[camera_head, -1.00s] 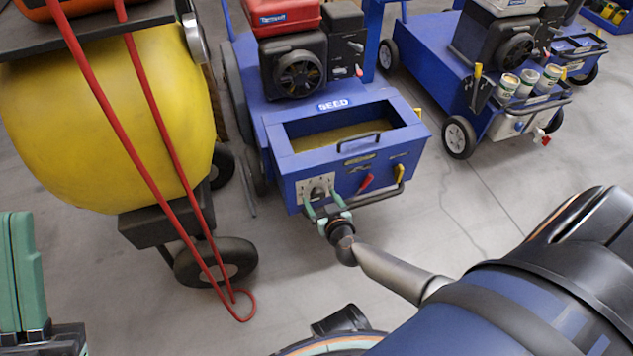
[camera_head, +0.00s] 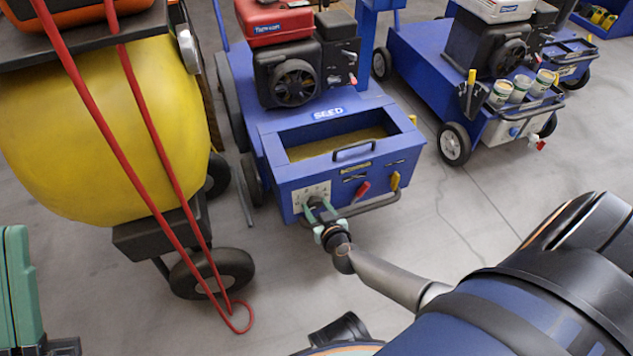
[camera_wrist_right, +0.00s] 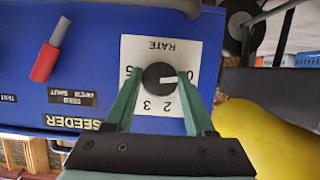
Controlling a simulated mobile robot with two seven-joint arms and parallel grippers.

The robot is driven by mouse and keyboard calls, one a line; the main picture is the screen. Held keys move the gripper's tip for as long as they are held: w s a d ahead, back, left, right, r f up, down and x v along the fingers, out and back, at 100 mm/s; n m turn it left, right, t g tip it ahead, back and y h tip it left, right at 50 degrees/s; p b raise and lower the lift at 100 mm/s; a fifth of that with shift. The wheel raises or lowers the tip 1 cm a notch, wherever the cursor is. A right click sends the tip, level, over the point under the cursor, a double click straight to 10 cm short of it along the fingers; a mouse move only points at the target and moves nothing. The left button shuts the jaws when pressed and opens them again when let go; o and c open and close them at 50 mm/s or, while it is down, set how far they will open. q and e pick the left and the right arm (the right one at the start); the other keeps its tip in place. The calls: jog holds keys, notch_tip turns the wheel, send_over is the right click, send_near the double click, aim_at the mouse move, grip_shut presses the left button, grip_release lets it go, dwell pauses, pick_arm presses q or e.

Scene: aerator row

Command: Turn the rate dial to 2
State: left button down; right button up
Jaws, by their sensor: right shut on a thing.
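The rate dial (camera_wrist_right: 160,78) is a dark round knob with a white pointer line, on a white plate (camera_wrist_right: 150,55) on the blue seeder's front. In the right wrist view the plate appears upside down. The pointer faces picture right, toward the 0 side, away from the 2 (camera_wrist_right: 167,107). My right gripper (camera_head: 318,205) is shut on the dial, one green finger on each side; the right finger hides part of the scale. Green fingers of my left gripper (camera_head: 22,285) show at the left edge, partly cut off, away from the seeder.
The blue seeder (camera_head: 290,185) has an open hopper, a red lever (camera_head: 361,190), a yellow one (camera_head: 395,181) and a front bar. A yellow tank (camera_head: 110,130) on wheels with red hoses stands left. Another blue cart (camera_head: 410,55) stands right. Floor before the seeder is clear.

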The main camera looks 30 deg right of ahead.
grip_shut()
jog(key=shift+m, duration=0.3)
jog(key=shift+f+m+y+b, duration=0.1)
jog(key=shift+m+y+b, duration=0.35)
jog(key=shift+m+y, duration=0.15)
jog(key=shift+d+m+t+y+b, duration=0.1)
jog(key=shift+m+t+y+b, duration=0.3)
jog(key=shift+m+t+b, duration=0.25)
jog(key=shift+m+y+b, duration=0.4)
jog(key=shift+m+y, duration=0.2)
jog(key=shift+m, duration=0.35)
jog(key=m+t+y, duration=0.1)
jog(key=m, duration=0.2)
jog(key=shift+t, duration=0.25)
jog(key=shift+d+m+t+y, duration=0.1)
jog(key=shift+m+t+y, duration=0.5)
jog(key=shift+m, duration=1.1)
